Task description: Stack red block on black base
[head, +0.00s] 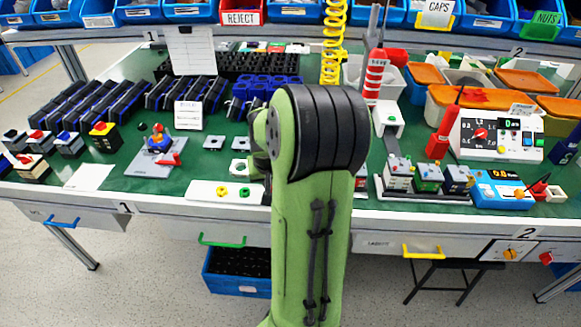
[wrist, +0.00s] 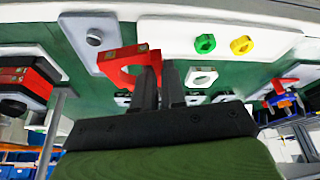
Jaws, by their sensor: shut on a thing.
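My gripper (wrist: 163,78) is shut on a red block (wrist: 112,68) with a round hole through it. In the wrist view, the block sticks out to the left of the fingers, over the green bench top. In the head view, my own arm hides the gripper and the red block. A black item with red parts (wrist: 28,78) lies at the left edge of the wrist view; I cannot tell whether it is the black base. Several black switch boxes, one with a yellow top (head: 103,138), stand at the front left in the head view.
A white plate with a green ring and a yellow ring (head: 224,193) lies near the bench's front edge. A grey plate with a coloured switch (head: 154,160) lies left of it. White and blue meters (head: 502,136) stand at the right. Racks of black parts fill the back.

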